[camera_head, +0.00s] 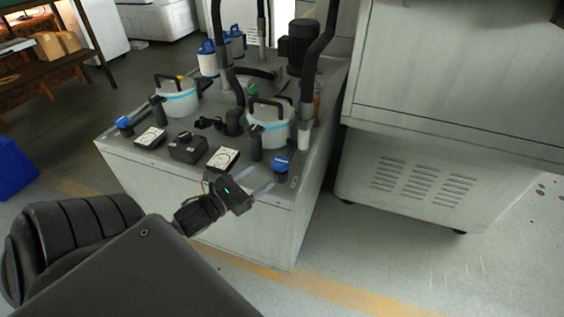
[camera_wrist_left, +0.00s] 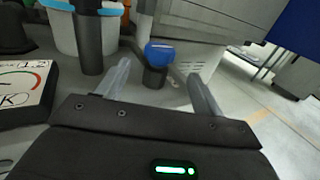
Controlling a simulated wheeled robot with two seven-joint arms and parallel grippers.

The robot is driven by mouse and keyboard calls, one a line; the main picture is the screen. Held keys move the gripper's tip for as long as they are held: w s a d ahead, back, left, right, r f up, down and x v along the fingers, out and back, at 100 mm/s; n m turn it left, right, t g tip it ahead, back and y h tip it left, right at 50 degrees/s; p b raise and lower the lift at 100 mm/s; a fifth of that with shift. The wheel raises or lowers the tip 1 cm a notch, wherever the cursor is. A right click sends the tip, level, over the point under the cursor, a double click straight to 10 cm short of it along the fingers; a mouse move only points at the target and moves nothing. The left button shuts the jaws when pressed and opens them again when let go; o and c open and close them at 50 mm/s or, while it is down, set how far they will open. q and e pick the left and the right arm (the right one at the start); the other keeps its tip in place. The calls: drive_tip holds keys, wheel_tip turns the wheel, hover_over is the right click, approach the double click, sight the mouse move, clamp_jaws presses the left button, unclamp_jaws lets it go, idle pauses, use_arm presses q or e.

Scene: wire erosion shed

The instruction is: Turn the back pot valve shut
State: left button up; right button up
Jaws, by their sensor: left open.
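Two blue-handled valves stand on the grey cabinet top (camera_head: 190,133). One blue valve (camera_head: 280,163) is at the right front corner by the right white pot (camera_head: 270,124); the other blue valve (camera_head: 123,122) is at the left by the left white pot (camera_head: 177,98). I cannot tell from the pictures which pot is the back one. My left gripper (camera_head: 259,180) is open and empty, its fingers pointing at the right valve. In the left wrist view that blue valve (camera_wrist_left: 158,50) shows between and beyond the fingertips (camera_wrist_left: 158,72), apart from them. My right gripper is out of view.
Gauges (camera_head: 222,159) and a black box with a knob (camera_head: 188,148) sit along the cabinet's front edge. Black hoses (camera_head: 309,85) rise behind the pots. A large grey machine (camera_head: 440,110) stands close on the right. Open floor lies in front.

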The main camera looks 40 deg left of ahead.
sight(274, 167)
use_arm(q)
drive_tip(key=w, duration=0.6)
drive_tip(key=w+d, duration=0.1)
drive_tip(key=w, duration=0.2)
drive_tip(key=shift+w+d, duration=0.1)
drive_tip(key=shift+w, duration=0.05)
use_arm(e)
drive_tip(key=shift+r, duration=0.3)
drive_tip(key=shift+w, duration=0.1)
use_arm(q)
drive_tip(key=c, duration=1)
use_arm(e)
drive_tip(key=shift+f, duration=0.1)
